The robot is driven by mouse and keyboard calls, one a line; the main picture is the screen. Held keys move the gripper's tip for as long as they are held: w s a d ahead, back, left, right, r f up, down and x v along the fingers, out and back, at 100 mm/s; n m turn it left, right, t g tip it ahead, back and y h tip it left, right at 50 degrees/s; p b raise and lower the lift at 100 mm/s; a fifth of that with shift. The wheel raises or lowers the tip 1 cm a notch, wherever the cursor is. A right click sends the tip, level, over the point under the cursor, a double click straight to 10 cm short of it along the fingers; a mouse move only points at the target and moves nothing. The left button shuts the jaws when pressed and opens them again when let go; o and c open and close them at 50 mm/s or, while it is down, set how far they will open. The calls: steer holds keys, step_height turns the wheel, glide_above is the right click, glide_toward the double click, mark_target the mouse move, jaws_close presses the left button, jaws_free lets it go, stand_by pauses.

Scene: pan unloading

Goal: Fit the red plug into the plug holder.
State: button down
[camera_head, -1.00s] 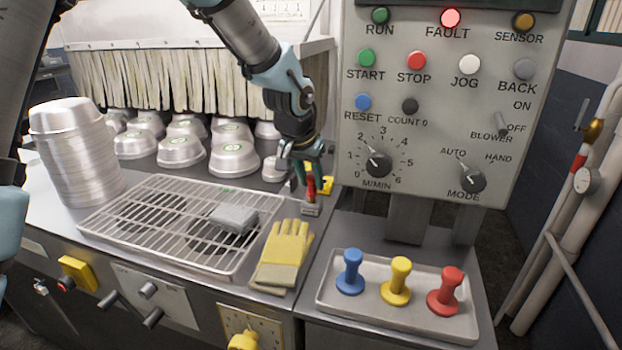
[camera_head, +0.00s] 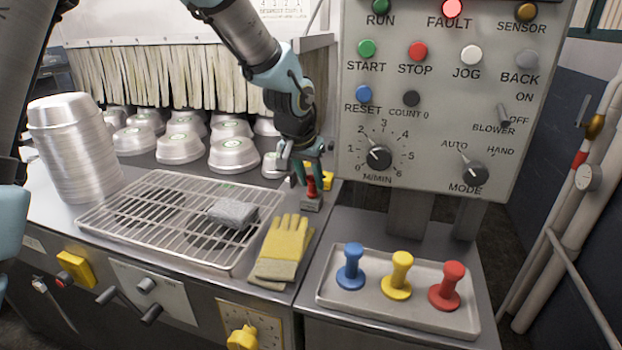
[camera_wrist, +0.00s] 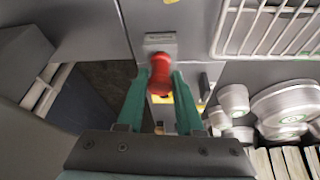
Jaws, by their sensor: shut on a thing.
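The red plug (camera_head: 311,187) is between the green fingertips of my gripper (camera_head: 309,178), which is shut on it. In the wrist view the red plug (camera_wrist: 160,70) shows between the two fingers (camera_wrist: 160,80). The plug holder appears to be the small grey block (camera_head: 311,204) at the counter's right edge, just below the plug. It also shows in the wrist view (camera_wrist: 160,40), right by the plug's end. The plug looks upright and in line with the block. I cannot tell whether its lower end is inside, touching or just above.
Yellow gloves (camera_head: 284,246) lie in front of the holder, and a wire rack (camera_head: 130,216) with a grey pad is to the left. The control panel (camera_head: 440,110) stands close on the right. A tray (camera_head: 375,299) holds blue, yellow and red knobbed pieces. A yellow part (camera_head: 328,177) sits behind.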

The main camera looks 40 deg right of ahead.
steer(key=shift+f, duration=0.2)
steer(key=shift+c, duration=2.4)
jaws_free()
steer(key=shift+r, duration=0.1)
steer(key=b+v, duration=0.2)
steer(key=v, duration=0.8)
steer(key=shift+a+r, duration=0.2)
steer(key=shift+r, duration=0.05)
steer(key=shift+s, duration=0.1)
